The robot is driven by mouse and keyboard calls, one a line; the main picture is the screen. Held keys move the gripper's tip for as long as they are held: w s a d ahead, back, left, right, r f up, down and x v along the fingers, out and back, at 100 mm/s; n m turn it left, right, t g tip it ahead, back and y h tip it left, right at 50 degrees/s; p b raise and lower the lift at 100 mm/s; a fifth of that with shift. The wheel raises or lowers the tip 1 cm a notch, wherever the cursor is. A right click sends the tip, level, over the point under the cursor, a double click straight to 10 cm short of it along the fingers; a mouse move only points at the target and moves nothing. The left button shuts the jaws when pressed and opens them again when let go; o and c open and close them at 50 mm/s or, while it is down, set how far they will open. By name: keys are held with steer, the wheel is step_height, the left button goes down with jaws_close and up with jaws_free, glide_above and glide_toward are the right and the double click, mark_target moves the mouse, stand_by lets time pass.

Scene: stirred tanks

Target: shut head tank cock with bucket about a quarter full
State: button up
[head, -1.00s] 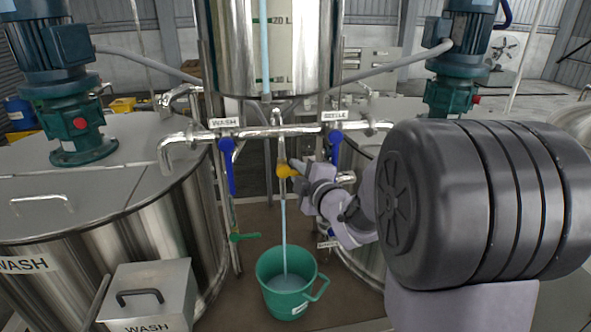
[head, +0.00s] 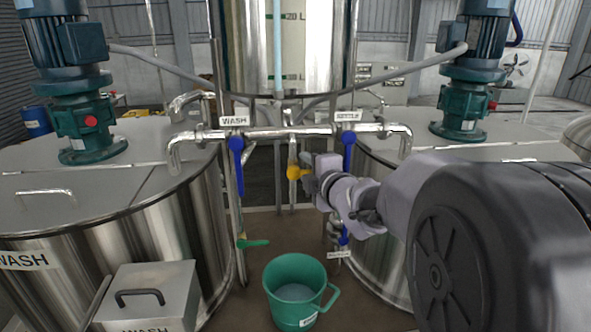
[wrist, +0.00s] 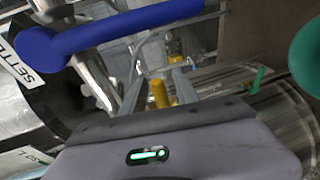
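The head tank (head: 283,45) stands at top centre, with a sight tube on its front. Below its outlet is the yellow cock (head: 294,172), also in the wrist view (wrist: 160,93). My gripper (head: 308,176) is at the right side of the yellow cock; its fingers are too small or hidden to show whether they are open, shut or touching. The green bucket (head: 275,282) stands upright on the floor beneath the cock, with shallow pale liquid (head: 295,292) inside. No stream shows between cock and bucket.
Blue-handled valves, WASH (head: 237,160) and SETTLE (head: 348,150), hang either side of the cock. A blue handle (wrist: 110,30) is close in the wrist view. A green lever (head: 253,243) sits low left. Large steel tanks flank both sides; a WASH box (head: 150,295) stands front left.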

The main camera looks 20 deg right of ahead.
steer(key=p+v, duration=0.2)
steer(key=v, duration=1.5)
steer(key=shift+s, duration=0.2)
steer(key=s+a+f+m+g+h+b, duration=0.1)
steer(key=s+f+m+g+h+b, duration=0.1)
steer(key=f+m+b, duration=0.7)
steer(key=s+a+f+m+g+h+b, duration=0.1)
steer(key=s+f+m+g+b, duration=0.1)
steer(key=f+m+b, duration=0.55)
steer(key=s+a+f+m+g+y+b, duration=0.2)
steer(key=s+a+f+g+y+b, duration=0.1)
steer(key=a+f, duration=0.5)
steer(key=s+a+f+m+g+y+b, duration=0.2)
steer(key=s+a+f+b, duration=0.3)
steer(key=s+a+f, duration=0.3)
step_height(320, 180, down, 4)
steer(key=shift+s+a+r+m+g+y, duration=0.2)
steer(key=shift+m+g+y, duration=0.15)
steer(key=shift+g+y, duration=0.2)
